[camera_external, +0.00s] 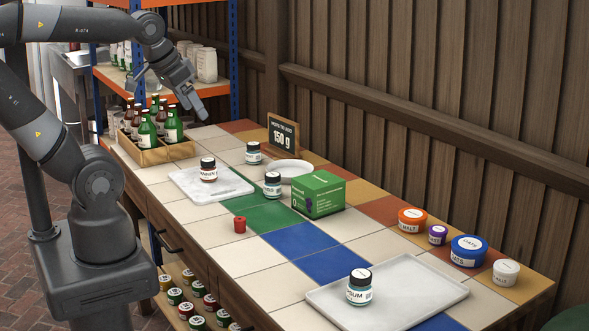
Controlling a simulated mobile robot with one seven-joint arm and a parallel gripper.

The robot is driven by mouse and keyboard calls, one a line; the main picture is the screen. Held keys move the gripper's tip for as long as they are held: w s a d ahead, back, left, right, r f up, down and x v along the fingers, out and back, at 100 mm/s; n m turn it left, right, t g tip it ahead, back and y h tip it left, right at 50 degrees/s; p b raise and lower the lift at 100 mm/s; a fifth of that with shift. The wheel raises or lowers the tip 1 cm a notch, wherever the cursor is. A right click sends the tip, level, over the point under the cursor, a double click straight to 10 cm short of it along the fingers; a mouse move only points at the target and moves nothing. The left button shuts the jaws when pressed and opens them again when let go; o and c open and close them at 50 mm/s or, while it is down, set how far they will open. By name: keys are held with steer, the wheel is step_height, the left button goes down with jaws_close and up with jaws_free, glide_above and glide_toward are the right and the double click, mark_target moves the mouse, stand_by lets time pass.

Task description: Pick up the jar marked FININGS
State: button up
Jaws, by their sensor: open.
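Several small jars with dark lids stand on the tiled counter (274,267). One jar with a brown body (208,171) stands on the left white tray. One jar (253,155) stands near the sign, and another jar (272,186) stands beside the green box. A jar whose label ends in "SUM" (359,292) stands on the front right tray. I cannot read FININGS on any of them; the other labels are too small or turned away. My gripper (192,106) is open and empty, raised above the far left end of the counter, near the bottle crate and apart from the jars.
A crate of bottles (158,154) stands at the far left. A sign reading 150 g (284,137), a white dish (292,167) and a green box (318,194) stand mid-counter. A red piece (240,225) lies nearer the front. Several tubs (468,250) line the right back, by a wooden fence.

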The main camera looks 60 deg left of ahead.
steer(key=w+a+n+g, duration=0.2)
steer(key=w+a+n, duration=0.1)
steer(key=w, duration=0.6)
steer(key=n+g, duration=0.4)
steer(key=n, duration=0.2)
glide_above(273, 174)
steer(key=f, duration=2)
steer(key=shift+s+d+f, duration=0.15)
steer(key=shift+s+f, duration=0.05)
steer(key=shift+s, duration=0.15)
steer(key=shift+w+f, duration=0.1)
steer(key=shift+f, duration=0.25)
step_height(273, 174, down, 10)
steer(key=shift+w+f, duration=0.15)
steer(key=shift+f, duration=0.1)
steer(key=c, duration=1.1)
steer(key=shift+r, duration=0.1)
steer(key=shift+c, duration=0.2)
